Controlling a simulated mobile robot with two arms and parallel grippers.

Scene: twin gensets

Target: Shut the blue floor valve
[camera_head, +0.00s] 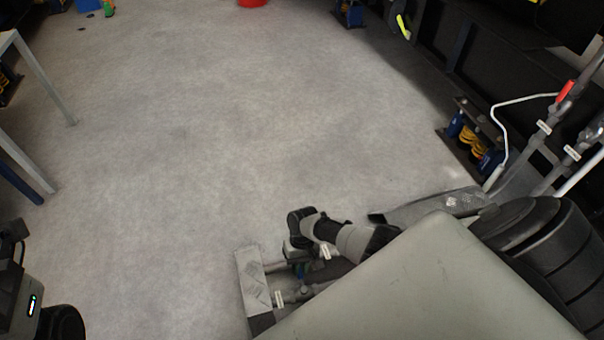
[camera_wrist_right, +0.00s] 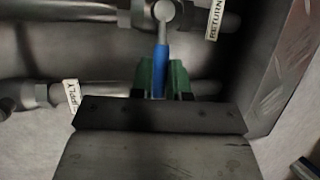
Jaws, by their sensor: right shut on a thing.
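The blue valve handle (camera_wrist_right: 161,62) shows in the right wrist view, running from a round grey stem (camera_wrist_right: 164,10) at the top down between my fingers. It lies across the line of the grey pipes there. My right gripper (camera_wrist_right: 161,82) has green fingertips closed on both sides of the handle. In the head view my right gripper (camera_head: 300,268) reaches down to the floor pipes, and its fingers are partly hidden by my wrist.
Pipes carry a RETURN tag (camera_wrist_right: 215,18) and a second, partly readable tag (camera_wrist_right: 71,94). A grey plate (camera_head: 252,285) edges the pipes. Right of my arm stand a tread plate (camera_head: 440,205), spring mounts (camera_head: 470,142) and upright pipes. A table leg (camera_head: 45,80) is left; the middle floor is clear.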

